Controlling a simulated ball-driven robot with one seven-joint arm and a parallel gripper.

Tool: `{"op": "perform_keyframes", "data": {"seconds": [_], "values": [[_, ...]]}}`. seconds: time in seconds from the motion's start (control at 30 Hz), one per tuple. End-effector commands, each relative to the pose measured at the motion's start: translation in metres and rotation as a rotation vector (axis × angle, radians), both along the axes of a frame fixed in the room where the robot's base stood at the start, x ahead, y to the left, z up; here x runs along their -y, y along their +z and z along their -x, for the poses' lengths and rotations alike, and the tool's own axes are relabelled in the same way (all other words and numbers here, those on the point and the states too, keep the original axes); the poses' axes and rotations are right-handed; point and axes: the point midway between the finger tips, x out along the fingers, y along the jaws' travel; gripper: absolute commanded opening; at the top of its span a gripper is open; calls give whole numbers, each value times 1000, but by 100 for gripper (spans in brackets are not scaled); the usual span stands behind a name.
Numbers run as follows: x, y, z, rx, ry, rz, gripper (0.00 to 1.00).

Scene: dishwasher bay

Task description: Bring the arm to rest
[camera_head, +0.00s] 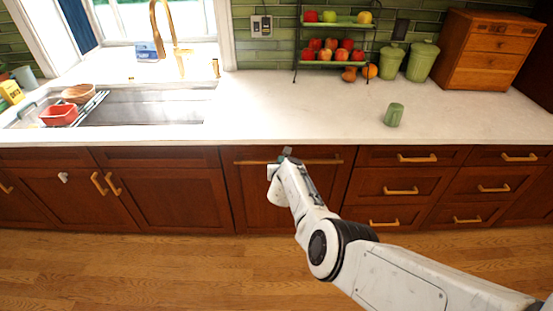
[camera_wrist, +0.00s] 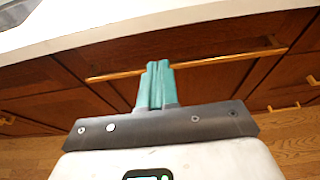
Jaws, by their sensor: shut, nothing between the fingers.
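My gripper (camera_wrist: 158,68) shows in the wrist view with its teal fingers pressed together and nothing between them. In the head view my gripper (camera_head: 286,152) is small, at the end of my white arm, just in front of the counter's front edge. It is in front of the panel (camera_head: 245,190) with a long gold bar handle (camera_head: 325,161). In the wrist view the fingertips overlap the bar handle (camera_wrist: 215,60); I cannot tell whether they touch it. The arm reaches forward from the lower right of the head view.
The white counter (camera_head: 290,110) runs above wooden cabinets and drawers. A green cup (camera_head: 393,115) stands on it at the right. A fruit rack (camera_head: 335,40) stands behind. The wooden floor (camera_head: 150,270) at left is clear.

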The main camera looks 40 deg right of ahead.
Motion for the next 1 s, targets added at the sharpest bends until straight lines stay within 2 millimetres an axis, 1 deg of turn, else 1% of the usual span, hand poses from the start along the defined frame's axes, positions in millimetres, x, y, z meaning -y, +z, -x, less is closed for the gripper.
{"op": "perform_keyframes", "data": {"seconds": [0.23,0.33,0.37,0.47,0.57,0.6,0.67,0.7,0.77,0.8,0.87,0.9,0.97,1.0], "values": [[-1,2,-1,-1,2,2,0],[1,0,2,-10,41,55,0],[2,-1,3,-15,66,90,0],[0,-3,13,-50,215,284,0],[-17,-8,29,-117,442,564,0],[-27,-10,38,-150,542,684,0],[-46,-17,54,-202,698,856,0],[-60,-23,67,-238,802,968,0],[-82,-33,88,-293,959,1129,0],[-96,-40,105,-329,1066,1231,0],[-117,-52,133,-383,1227,1379,0],[-129,-59,153,-418,1335,1474,0],[-146,-70,187,-473,1497,1606,0],[-156,-76,210,-508,1606,1688,0]]}}
